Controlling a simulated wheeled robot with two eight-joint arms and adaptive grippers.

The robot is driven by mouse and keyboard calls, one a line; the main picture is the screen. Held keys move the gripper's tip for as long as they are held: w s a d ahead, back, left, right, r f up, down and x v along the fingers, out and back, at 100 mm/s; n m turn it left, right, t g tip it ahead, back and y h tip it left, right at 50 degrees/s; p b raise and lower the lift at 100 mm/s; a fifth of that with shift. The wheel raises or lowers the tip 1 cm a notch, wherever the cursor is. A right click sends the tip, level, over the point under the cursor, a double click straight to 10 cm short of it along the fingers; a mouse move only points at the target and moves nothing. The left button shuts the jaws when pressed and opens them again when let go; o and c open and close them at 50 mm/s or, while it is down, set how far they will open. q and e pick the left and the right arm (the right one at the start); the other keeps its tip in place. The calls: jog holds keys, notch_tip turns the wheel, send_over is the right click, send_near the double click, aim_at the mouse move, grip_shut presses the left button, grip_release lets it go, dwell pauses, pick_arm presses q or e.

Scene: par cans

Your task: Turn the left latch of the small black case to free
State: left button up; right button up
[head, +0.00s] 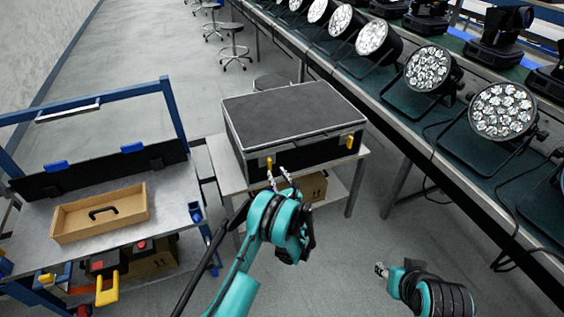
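The small black case (295,113) stands shut on a small light table, its front side facing me. Its left latch (269,163) is a yellow lever, roughly upright, on the left part of the front. A second yellow latch (350,142) is at the right of the front. My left gripper (279,178) is just in front of and below the left latch, its fingertips apart with nothing seen between them. Whether a finger touches the latch I cannot tell. My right gripper (380,269) is low over the floor at the lower right, far from the case; its fingers are too small to read.
A cardboard box (312,187) is under the small table (226,165). A blue-framed workbench with a wooden tray (100,213) stands at the left. A long bench with several par cans (428,68) runs along the right. Stools (236,47) stand behind. Open floor lies between the benches.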

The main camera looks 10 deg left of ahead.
aim_at(270, 163)
pick_arm(q)
jog(key=b+x, duration=0.2)
jog(key=x, duration=0.4)
jog(key=shift+a, duration=0.25)
jog(key=shift+w+a, duration=0.2)
jog(key=shift+w, duration=0.2)
grip_shut()
